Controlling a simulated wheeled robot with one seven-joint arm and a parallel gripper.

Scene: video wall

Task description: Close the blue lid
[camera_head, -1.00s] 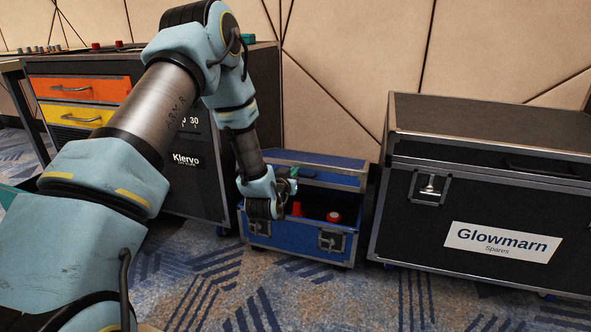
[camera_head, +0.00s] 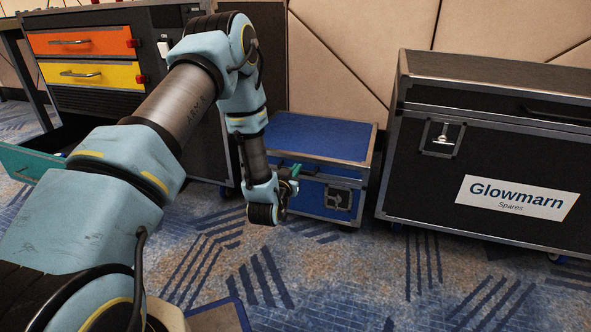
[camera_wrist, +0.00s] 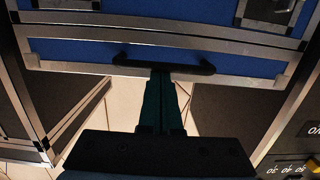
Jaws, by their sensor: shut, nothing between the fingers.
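The blue case stands on the carpet with its blue lid (camera_head: 320,137) lying flat on top. Its front, with a metal latch (camera_head: 338,198), shows partly behind my arm. No open gap shows along the visible lid edge; the left part of the front is hidden. My gripper (camera_head: 292,171) is in front of the case near the lid's front edge. In the wrist view, my shut, teal fingers (camera_wrist: 161,78) overlap the black handle (camera_wrist: 165,66) on the lid's blue face; I cannot tell whether they touch it. Nothing is between the fingers.
A large black Glowmarn case (camera_head: 490,150) stands close on the right. A dark cabinet with an orange drawer (camera_head: 82,42) and a yellow drawer (camera_head: 92,75) is on the left, with a teal drawer (camera_head: 28,160) pulled out lower down.

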